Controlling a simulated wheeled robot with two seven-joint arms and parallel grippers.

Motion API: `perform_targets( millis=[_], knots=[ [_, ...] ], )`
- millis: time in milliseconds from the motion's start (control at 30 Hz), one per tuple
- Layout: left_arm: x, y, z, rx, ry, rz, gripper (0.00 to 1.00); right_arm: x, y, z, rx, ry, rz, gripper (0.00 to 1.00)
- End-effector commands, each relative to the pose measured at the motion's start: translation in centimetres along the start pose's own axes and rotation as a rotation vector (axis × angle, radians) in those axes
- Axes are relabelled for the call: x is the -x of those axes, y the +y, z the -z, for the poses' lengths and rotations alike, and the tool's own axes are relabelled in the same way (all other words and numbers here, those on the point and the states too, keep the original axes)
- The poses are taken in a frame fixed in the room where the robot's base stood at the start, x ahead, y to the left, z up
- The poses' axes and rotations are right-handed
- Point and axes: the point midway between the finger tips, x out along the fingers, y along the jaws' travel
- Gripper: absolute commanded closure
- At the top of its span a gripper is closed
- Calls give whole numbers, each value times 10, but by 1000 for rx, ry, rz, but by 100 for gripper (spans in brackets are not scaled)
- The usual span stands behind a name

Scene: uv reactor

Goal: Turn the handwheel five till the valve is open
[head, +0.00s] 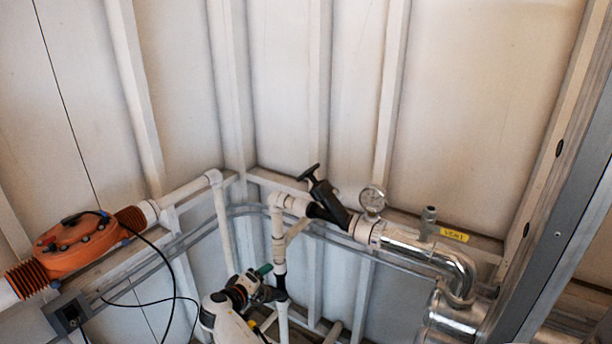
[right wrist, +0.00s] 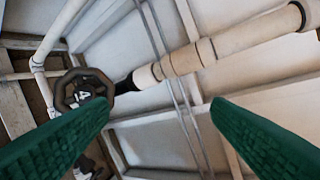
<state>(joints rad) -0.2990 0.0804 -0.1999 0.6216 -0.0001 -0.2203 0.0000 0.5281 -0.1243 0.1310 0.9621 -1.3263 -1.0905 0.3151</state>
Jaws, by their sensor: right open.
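A dark, many-sided handwheel (right wrist: 84,84) with a white mark resembling a 4 shows left of centre in the right wrist view. It sits on a black stem joined to a white pipe. My right gripper (right wrist: 160,106) is open and empty, its two green fingers wide apart. The left finger's tip overlaps the wheel's lower edge in the picture; contact cannot be told. In the head view my right gripper (head: 266,282) is low in the middle, by a dark fitting on the white pipework. A black angled valve (head: 328,199) with a black handle stands above it. No handwheel marked five is readable.
An orange housing (head: 78,243) with black cables is at the left. A pressure gauge (head: 372,199), a shiny metal pipe (head: 425,254) and a yellow tag (head: 454,235) are at the right. White pipes and wall ribs close off the back. A grey post stands far right.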

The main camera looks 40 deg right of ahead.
Motion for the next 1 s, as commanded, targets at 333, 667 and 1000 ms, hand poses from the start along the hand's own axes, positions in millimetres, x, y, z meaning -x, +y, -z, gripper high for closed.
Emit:
perform_targets(
  millis=[333,667,1000],
  knots=[
    [-10,-2,0,1,-1,2,0,73,-230,-86,-401,122,528,27],
    [0,-2,0,1,0,2,0,77,-274,-83,-468,157,615,27],
    [26,-1,-2,0,1,2,0,22,-309,-65,-466,156,613,27]
  ],
)
